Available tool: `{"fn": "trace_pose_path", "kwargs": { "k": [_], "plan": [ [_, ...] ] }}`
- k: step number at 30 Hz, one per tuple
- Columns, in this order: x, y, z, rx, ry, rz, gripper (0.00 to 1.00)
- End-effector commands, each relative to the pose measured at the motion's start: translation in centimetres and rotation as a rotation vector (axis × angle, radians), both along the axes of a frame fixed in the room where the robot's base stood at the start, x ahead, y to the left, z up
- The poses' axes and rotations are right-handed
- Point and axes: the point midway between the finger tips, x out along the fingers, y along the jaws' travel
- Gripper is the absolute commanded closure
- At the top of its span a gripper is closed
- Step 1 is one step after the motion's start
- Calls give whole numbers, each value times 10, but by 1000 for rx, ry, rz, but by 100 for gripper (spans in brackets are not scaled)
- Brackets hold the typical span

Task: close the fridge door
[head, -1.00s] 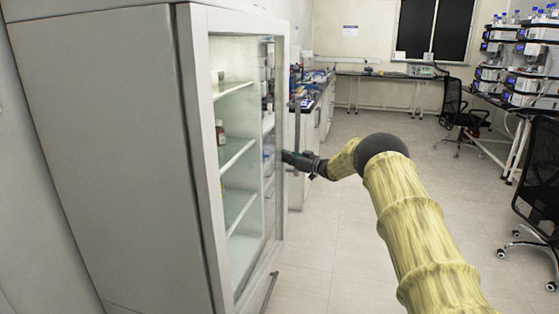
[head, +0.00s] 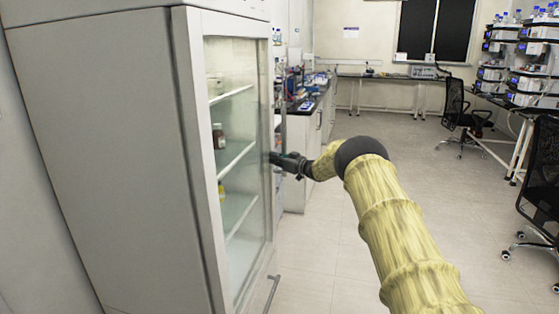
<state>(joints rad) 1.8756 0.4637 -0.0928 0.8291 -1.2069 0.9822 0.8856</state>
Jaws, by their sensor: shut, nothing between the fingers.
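The grey fridge (head: 100,150) stands at the left. Its glass door (head: 240,150) lies along the front, close to the body. Shelves with a few bottles show through the glass. I cannot tell whether a small gap is left at the far edge. My gripper (head: 274,158) is shut and empty, at the door's far right edge at mid height. Its fingertips are partly hidden, and I cannot tell for sure whether they touch the door.
A lab bench (head: 305,110) with small items stands behind the fridge. Another bench (head: 385,76) runs along the back wall. Black chairs (head: 459,105) and a rack of instruments (head: 533,65) are at the right. The tiled floor (head: 330,220) in the middle is clear.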

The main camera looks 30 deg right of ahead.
Motion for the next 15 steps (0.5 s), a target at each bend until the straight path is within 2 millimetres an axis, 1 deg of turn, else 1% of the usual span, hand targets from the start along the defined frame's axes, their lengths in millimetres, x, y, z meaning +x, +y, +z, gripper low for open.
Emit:
{"fn": "trace_pose_path", "kwargs": {
  "k": [1,5,11,12,15],
  "plan": [
    [4,5,15,2,-17,3,100],
    [-2,-4,17,1,-17,2,100],
    [-24,-40,9,6,-11,-5,100],
    [-31,-49,7,7,-11,-6,100],
    [-45,-65,2,11,-8,-6,100]
  ]
}}
